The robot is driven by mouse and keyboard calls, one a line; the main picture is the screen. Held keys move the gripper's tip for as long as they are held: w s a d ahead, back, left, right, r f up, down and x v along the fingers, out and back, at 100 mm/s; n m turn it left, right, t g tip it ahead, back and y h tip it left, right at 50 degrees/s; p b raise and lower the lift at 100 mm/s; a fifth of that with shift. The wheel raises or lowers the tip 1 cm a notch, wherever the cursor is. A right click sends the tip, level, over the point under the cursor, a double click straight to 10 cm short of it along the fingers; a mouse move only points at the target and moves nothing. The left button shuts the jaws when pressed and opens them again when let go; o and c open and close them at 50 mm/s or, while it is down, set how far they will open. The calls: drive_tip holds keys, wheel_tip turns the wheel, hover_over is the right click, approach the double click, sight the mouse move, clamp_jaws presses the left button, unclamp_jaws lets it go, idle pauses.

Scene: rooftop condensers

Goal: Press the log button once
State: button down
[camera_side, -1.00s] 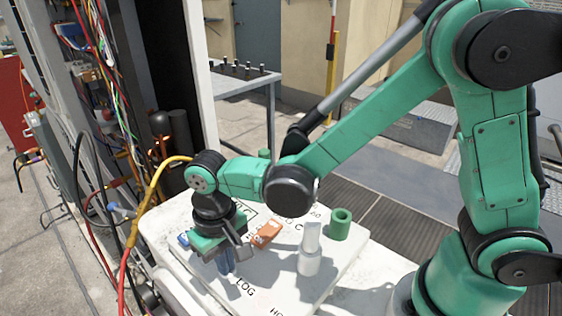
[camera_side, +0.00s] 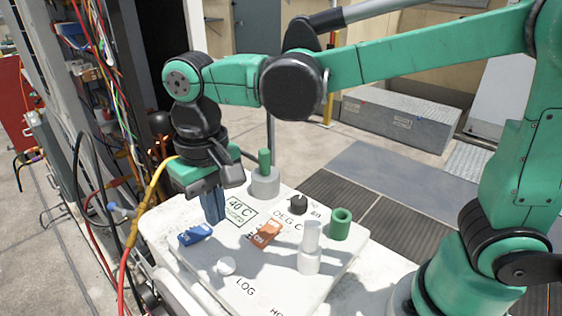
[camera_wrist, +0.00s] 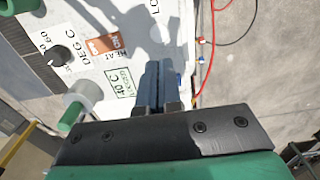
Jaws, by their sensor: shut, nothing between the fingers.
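The log button (camera_side: 226,265) is a round white cap on the pale panel (camera_side: 205,285), beside the printed word LOG. Its top is uncovered in the side view. In the wrist view the shut fingers (camera_wrist: 157,75) point over the panel. A small display (camera_side: 240,212) reads 40 C, with smaller green text below that looks like LOGGED.
A blue switch (camera_side: 195,234) and an orange HEAT switch (camera_side: 265,233) stand on the panel. A clear-white cylinder (camera_side: 310,255), a green ring (camera_side: 340,224), a black knob (camera_side: 299,205) and a green peg in a grey holder (camera_side: 265,182) are nearby. Cables (camera_side: 100,200) hang at left.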

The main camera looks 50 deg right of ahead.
drive_tip(key=shift+r, duration=1.45)
drive_tip(key=s+d+f+t, duration=0.1)
drive_tip(key=d+f+t, duration=0.1)
drive_tip(key=d, duration=0.5)
drive_tip(key=s+d+f+t, duration=0.1)
drive_tip(key=s+d+t, duration=0.1)
drive_tip(key=d+t, duration=0.3)
drive_tip(key=shift+d+f, duration=0.35)
drive_tip(key=shift+d, duration=0.8)
